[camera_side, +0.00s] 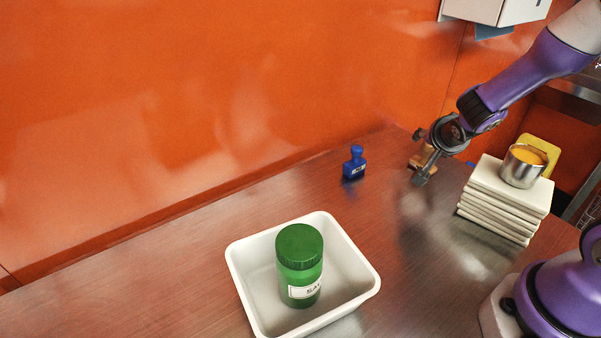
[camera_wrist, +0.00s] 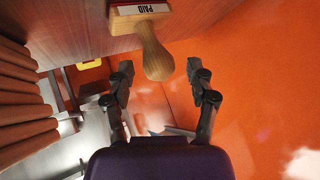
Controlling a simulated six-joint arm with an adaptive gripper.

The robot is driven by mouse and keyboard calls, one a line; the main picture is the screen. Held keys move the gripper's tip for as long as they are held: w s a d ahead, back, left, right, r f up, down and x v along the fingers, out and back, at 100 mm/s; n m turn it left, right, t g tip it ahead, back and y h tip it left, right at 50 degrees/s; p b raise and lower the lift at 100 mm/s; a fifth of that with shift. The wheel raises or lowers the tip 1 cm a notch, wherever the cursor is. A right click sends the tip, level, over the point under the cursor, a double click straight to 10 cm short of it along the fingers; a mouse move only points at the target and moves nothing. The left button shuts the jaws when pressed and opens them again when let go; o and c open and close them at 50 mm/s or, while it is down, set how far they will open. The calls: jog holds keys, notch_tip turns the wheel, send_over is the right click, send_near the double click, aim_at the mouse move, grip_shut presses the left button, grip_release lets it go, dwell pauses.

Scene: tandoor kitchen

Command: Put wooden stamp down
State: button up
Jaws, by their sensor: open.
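The wooden stamp (camera_wrist: 152,48) has a pale turned handle and a base with a red-edged white label reading "PAID". In the wrist view its base is against the counter at the top and its handle points toward my gripper. In the side view the stamp (camera_side: 418,161) is partly hidden behind my gripper (camera_side: 421,179); it seems to stand upright on the counter. In the wrist view my gripper (camera_wrist: 160,70) is open, with the fingers apart on either side of the handle's end and no visible contact.
A white tray (camera_side: 244,285) holds a green jar (camera_side: 300,262). A stack of white tiles (camera_side: 497,209) carries a metal cup (camera_side: 521,170) at right. The orange wall (camera_side: 200,100) is close behind.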

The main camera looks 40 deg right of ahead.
jog(key=s+a+r+n+y, duration=0.3)
jog(key=s+a+r+n, duration=0.3)
jog(key=a+n, duration=0.1)
jog(key=s+a+r+n+g+y, duration=0.1)
jog(key=s+a+r+n+y, duration=0.3)
jog(key=a, duration=0.6)
notch_tip(320, 180, up, 2)
jog(key=s+n, duration=0.2)
jog(key=n, duration=0.1)
jog(key=shift+s+r, duration=0.15)
jog(key=shift+r, duration=0.1)
